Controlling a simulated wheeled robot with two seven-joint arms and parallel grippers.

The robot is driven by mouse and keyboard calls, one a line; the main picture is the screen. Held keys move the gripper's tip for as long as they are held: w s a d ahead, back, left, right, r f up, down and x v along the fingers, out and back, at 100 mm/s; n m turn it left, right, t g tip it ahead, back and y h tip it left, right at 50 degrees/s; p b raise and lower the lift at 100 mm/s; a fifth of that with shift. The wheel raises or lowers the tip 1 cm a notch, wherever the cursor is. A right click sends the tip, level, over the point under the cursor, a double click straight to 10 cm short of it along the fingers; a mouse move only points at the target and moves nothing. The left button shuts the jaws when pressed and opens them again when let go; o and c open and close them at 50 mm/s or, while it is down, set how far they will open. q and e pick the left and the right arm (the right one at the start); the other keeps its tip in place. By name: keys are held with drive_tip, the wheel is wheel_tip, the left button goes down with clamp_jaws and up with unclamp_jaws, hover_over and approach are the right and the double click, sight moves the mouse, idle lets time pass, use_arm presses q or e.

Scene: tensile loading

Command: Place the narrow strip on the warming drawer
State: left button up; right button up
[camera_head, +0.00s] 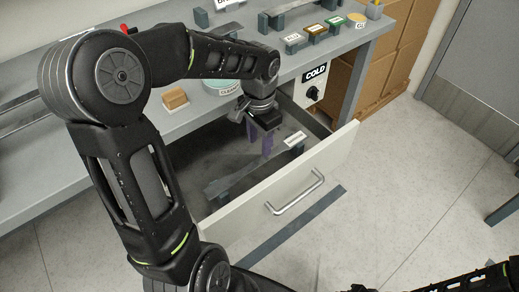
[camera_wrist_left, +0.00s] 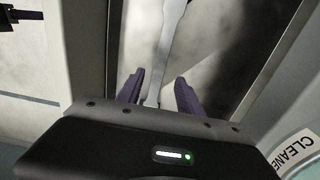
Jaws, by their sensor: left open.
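The warming drawer (camera_head: 335,160) is pulled open below the bench, with a handle on its pale front. A thin grey strip (camera_head: 235,180) lies inside, raised on small dark blocks, one with a white label. My left gripper (camera_head: 265,143) points down into the drawer above the strip's far side. In the left wrist view, a silver strip with a narrow waist (camera_wrist_left: 168,40) passes between the open purple fingers (camera_wrist_left: 159,88). Whether the fingers touch it cannot be told.
Labelled blocks (camera_head: 315,30) stand on the bench top (camera_head: 345,37), with a "CLEANER" dish (camera_head: 222,87) and a wooden block (camera_head: 174,98). Cardboard boxes (camera_head: 385,60) stand behind. The floor in front is mostly clear.

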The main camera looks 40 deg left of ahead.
use_arm(q)
wheel_tip(320, 180, up, 6)
drive_tip(key=shift+f, duration=0.15)
idle(1.6)
